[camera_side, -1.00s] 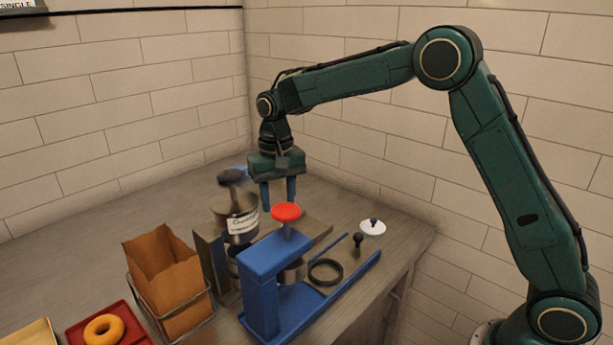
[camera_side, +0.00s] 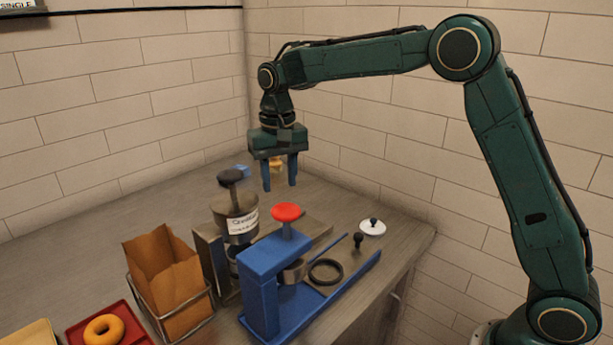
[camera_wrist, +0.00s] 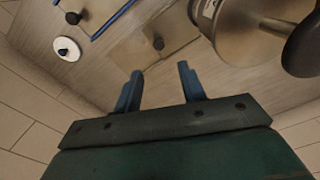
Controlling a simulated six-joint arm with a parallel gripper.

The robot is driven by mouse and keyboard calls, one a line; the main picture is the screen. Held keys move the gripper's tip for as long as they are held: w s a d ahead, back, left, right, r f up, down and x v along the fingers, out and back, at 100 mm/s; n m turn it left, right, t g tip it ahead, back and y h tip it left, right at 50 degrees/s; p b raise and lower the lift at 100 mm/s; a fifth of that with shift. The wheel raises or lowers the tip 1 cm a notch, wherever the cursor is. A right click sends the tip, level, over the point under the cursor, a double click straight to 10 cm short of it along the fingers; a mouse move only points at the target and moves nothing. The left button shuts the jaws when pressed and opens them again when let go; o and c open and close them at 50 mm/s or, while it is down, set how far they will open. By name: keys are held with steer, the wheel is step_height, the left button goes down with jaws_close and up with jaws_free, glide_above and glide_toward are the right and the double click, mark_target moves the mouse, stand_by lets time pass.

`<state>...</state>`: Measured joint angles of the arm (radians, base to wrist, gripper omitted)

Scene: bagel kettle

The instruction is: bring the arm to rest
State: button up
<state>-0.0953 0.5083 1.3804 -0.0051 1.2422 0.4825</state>
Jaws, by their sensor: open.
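My gripper (camera_side: 280,186) hangs fingers-down in the air above the worktop, behind the blue press and to the right of the metal canister. Its two blue fingers are apart with nothing between them.
The blue press (camera_side: 262,290) with a red knob (camera_side: 287,212) stands below my gripper. The labelled canister (camera_side: 236,217) is beside it. A paper bag (camera_side: 165,278) in a wire holder and a bagel (camera_side: 104,329) on a red tray (camera_side: 75,335) lie left. A white lid (camera_side: 372,228) lies right.

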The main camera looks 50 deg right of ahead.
steer(key=s+d+r+n+t, duration=0.1)
steer(key=s+d+r, duration=0.1)
steer(key=s+r, duration=0.45)
steer(key=s+d+r+n+t, duration=0.1)
steer(key=s+r+t, duration=0.15)
steer(key=s, duration=0.75)
steer(key=s+d+f+n+t, duration=0.1)
steer(key=s+f, duration=0.1)
steer(key=s, duration=0.6)
steer(key=s+d+f+n+t, duration=0.1)
steer(key=s+f, duration=0.1)
steer(key=s, duration=0.6)
steer(key=shift+s, duration=0.3)
